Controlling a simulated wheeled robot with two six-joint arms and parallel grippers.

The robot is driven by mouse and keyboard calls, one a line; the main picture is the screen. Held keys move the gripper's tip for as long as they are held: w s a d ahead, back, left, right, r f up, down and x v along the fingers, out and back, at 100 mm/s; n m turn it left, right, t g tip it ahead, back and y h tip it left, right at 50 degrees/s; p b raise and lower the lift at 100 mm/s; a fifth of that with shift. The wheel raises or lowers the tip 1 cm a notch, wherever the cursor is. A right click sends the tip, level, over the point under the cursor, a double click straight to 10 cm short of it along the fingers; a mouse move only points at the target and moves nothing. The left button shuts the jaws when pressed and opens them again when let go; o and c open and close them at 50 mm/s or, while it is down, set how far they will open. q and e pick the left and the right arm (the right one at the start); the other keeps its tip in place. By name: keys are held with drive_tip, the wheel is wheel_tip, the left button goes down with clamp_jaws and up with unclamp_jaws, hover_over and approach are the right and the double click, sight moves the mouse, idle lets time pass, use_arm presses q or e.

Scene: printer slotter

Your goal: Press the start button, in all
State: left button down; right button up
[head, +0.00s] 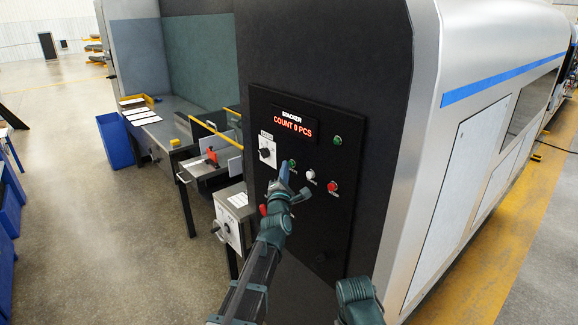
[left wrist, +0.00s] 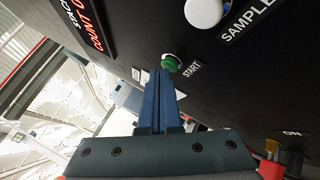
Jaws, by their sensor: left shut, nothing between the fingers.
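The black stacker control panel (head: 318,215) stands upright on the machine's dark end face. Its green start button (head: 292,162) also shows in the left wrist view (left wrist: 171,62), beside the label START. My left gripper (head: 284,172) is shut and empty, its blue fingers pointing at the panel. In the left wrist view the fingertips (left wrist: 159,72) lie right at the lower left edge of the button and overlap it slightly. I cannot tell whether they touch it. Only a teal part of my right arm shows at the bottom; its fingers are out of sight.
A white sample button (head: 310,174) and a red button (head: 332,187) sit to the right. A red display (head: 294,126) reads COUNT 0 PCS. A green lamp or button (head: 337,140) is at upper right. A selector knob (head: 266,151) is at left. Metal tables (head: 180,125) stand left.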

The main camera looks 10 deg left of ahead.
use_arm(q)
drive_tip(key=shift+w+d, duration=0.15)
drive_tip(key=shift+w, duration=0.05)
drive_tip(key=shift+s, duration=0.1)
idle(0.4)
drive_tip(key=shift+s+a, duration=0.6)
drive_tip(key=shift+s, duration=0.15)
drive_tip(key=s+a, duration=0.1)
drive_tip(key=s, duration=0.1)
drive_tip(key=s+a, duration=0.2)
idle(0.4)
drive_tip(key=shift+f, duration=0.1)
idle(0.4)
